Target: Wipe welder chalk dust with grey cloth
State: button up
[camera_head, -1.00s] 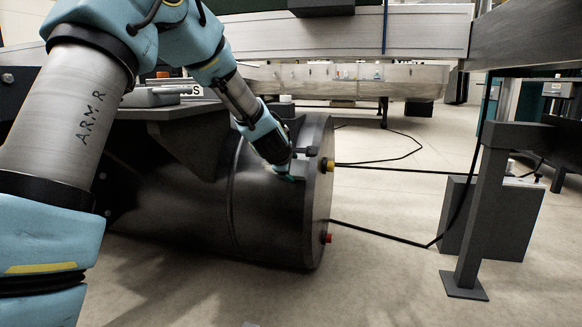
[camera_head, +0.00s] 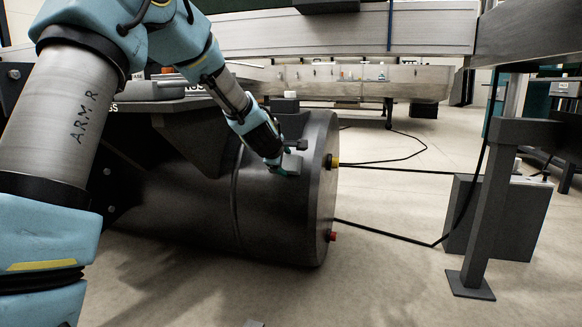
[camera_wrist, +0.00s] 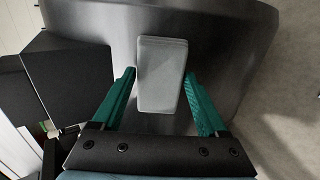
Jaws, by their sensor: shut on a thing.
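The grey cloth (camera_wrist: 162,75) is a pale, flat, rounded block between the green fingers of my gripper (camera_wrist: 160,75) in the wrist view. My gripper is shut on it. In the head view the cloth (camera_head: 292,164) shows at the tip of my gripper (camera_head: 279,168), against the upper side of the dark cylindrical float (camera_head: 275,215), near its right end. I cannot tell whether it touches the float. The float's curved dark surface (camera_wrist: 235,70) fills the area behind the cloth in the wrist view. I cannot make out chalk dust clearly.
A yellow cap (camera_head: 333,162) and a red cap (camera_head: 332,236) sit on the float's end. A black fitting (camera_head: 299,145) is close beside my gripper. A dark post (camera_head: 490,200) and a grey box (camera_head: 505,215) stand right. Black cables cross otherwise open floor.

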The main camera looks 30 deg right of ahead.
aim_at(298, 164)
jog(key=shift+w+a+f+b, duration=0.2)
jog(key=shift+w+a+b, duration=1.55)
jog(key=shift+w+a, duration=0.45)
jog(key=shift+w+a+r, duration=0.15)
jog(key=shift+w+a, duration=0.4)
jog(key=shift+s+d+p, duration=2.85)
jog(key=shift+s+d, duration=0.6)
jog(key=shift+d, duration=0.25)
jog(key=shift+s+d, duration=0.45)
jog(key=shift+d, duration=0.1)
jog(key=shift+s, duration=0.1)
jog(key=shift+v, duration=2.85)
